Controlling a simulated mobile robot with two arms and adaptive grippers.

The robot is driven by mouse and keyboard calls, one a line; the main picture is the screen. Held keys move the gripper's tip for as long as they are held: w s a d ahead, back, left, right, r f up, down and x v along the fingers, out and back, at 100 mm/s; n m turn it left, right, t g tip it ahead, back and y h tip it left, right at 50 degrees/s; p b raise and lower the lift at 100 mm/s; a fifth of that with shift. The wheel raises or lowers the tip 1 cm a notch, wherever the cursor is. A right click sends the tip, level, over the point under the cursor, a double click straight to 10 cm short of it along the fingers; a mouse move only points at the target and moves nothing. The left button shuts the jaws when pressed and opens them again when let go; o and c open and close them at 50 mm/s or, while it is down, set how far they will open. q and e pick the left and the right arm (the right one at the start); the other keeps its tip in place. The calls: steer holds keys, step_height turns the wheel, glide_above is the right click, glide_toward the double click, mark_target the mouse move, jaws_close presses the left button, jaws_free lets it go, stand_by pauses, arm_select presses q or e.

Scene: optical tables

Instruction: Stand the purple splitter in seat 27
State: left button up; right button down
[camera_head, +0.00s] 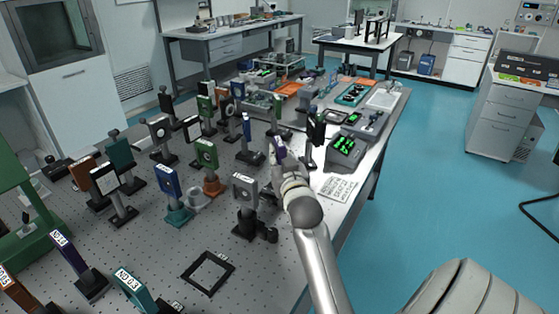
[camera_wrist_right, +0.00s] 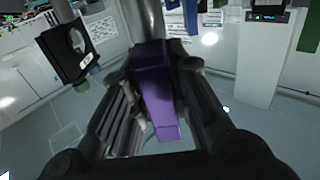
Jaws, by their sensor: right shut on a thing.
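My right gripper (camera_head: 281,158) is above the right part of the optical table. It is shut on the purple splitter (camera_head: 279,146), of which only a small part shows in the head view. In the right wrist view the purple splitter (camera_wrist_right: 155,88) is a long block between the two dark fingers of the right gripper (camera_wrist_right: 158,112). A silver post (camera_wrist_right: 146,20) shows at its far end; I cannot tell whether it is joined to it. I cannot read any number for seat 27. My left gripper is not in view.
Several post-mounted optics crowd the perforated table (camera_head: 150,280), including a grey one (camera_head: 244,190) and a blue one (camera_head: 169,184) near the gripper. A black square frame (camera_head: 208,272) lies at the front. A green-lit box (camera_head: 346,150) and a printed sheet (camera_head: 339,187) are at the right.

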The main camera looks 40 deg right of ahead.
steer(key=shift+f, duration=0.75)
steer(key=c, duration=1.4)
jaws_free()
steer(key=shift+o, duration=0.2)
steer(key=shift+f, duration=0.1)
steer(key=shift+s, duration=0.1)
steer(key=b+v, duration=0.1)
steer(key=v, duration=1.1)
steer(key=shift+r, duration=0.25)
